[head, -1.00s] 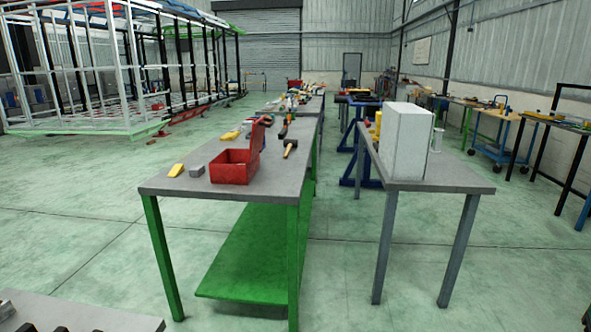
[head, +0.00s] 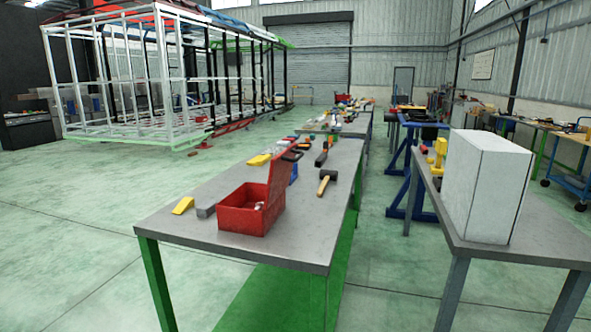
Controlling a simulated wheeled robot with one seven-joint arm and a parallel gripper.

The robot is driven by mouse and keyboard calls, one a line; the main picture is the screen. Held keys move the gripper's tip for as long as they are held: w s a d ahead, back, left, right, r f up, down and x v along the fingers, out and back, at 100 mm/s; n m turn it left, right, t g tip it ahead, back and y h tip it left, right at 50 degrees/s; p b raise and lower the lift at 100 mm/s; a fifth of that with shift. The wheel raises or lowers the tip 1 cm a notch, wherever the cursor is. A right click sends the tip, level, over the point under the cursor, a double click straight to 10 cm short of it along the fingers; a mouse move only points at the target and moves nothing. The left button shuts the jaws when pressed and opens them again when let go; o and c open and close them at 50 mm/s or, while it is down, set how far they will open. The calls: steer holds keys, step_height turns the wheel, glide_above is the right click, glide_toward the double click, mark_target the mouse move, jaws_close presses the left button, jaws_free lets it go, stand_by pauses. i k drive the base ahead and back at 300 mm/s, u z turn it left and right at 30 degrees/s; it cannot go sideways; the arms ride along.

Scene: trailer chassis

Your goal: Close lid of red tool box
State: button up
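The red tool box (head: 243,219) stands on the near part of a grey-topped workbench with green legs. Its lid (head: 281,174) is open and stands upright, tilted a little, on the right side of the box. The box's open top faces up, and a small pale item shows inside near the right. My gripper is not in view.
On the bench (head: 180,218) lie a yellow wedge (head: 183,205), a grey block (head: 206,210), a mallet (head: 327,181) and several other tools farther back. A second table (head: 455,222) with a white box (head: 487,186) stands to the right. Open floor (head: 70,215) lies to the left.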

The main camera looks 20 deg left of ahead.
mark_target(279, 175)
steer(key=i, duration=1.6)
steer(key=u, duration=1.4)
steer(key=k, duration=1.2)
steer(key=u, duration=0.4)
steer(key=i, duration=0.25)
steer(key=z, duration=0.05)
